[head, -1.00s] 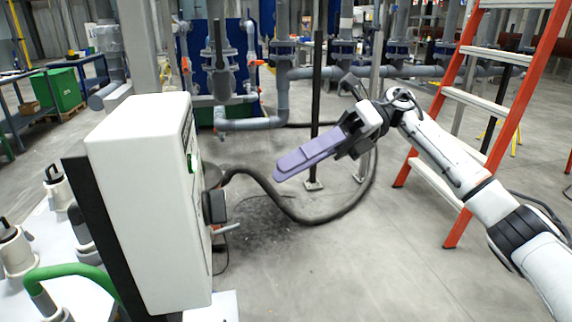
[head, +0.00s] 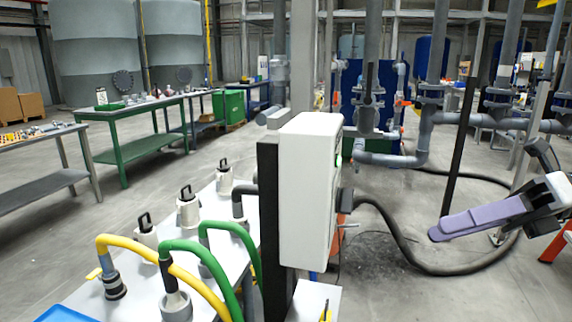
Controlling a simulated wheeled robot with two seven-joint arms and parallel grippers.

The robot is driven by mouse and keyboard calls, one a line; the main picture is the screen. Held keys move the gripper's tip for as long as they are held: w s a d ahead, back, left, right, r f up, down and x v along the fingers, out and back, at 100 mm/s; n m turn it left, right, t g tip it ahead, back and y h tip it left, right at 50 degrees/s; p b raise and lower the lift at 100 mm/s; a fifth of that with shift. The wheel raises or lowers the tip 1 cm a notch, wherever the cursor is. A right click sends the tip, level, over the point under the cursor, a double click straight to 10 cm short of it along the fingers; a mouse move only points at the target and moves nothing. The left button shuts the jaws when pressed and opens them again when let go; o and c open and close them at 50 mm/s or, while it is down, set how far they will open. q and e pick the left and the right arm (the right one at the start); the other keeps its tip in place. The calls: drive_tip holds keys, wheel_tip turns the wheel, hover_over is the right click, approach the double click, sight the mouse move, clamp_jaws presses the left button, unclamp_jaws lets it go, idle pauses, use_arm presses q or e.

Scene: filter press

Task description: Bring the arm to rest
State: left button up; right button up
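My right gripper (head: 525,210) is at the right edge of the head view, with a flat purple tool-like piece (head: 480,217) at its front, pointing left and slightly down. The piece appears held between the fingers; the finger contact is too small to make out. The gripper is in open air, apart from the white cabinet (head: 309,190) and above the grey floor. Most of my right arm is outside the picture. My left gripper does not show.
A bench (head: 67,302) with yellow and green hoses stands at front left, beside the cabinet. A black hose (head: 399,240) lies on the floor below the purple piece. A green table (head: 130,109) stands farther back. Pipes (head: 424,128) fill the back right.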

drive_tip(key=w+a+f+m+t+y, duration=0.45)
drive_tip(key=a+f+m, duration=0.25)
drive_tip(key=a+m, duration=0.25)
wheel_tip(320, 180, down, 11)
drive_tip(key=m+t+h, duration=0.5)
drive_tip(key=m+t, duration=0.7)
drive_tip(key=m, duration=0.3)
drive_tip(key=s+d+f+m+g+h, duration=0.1)
drive_tip(key=s+f+m+h, duration=0.2)
drive_tip(key=f+m+h, duration=0.45)
drive_tip(key=s+f+m+h, duration=0.2)
drive_tip(key=s+f+m, duration=0.15)
drive_tip(key=f, duration=0.65)
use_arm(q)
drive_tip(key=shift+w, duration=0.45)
use_arm(e)
drive_tip(key=s+f+m+g+h, duration=0.2)
drive_tip(key=s+f+m+g, duration=0.4)
drive_tip(key=s+f, duration=0.7)
drive_tip(key=s+g, duration=0.1)
drive_tip(key=s, duration=0.3)
drive_tip(key=shift+a+f+m, duration=0.15)
drive_tip(key=shift+f+m, duration=0.2)
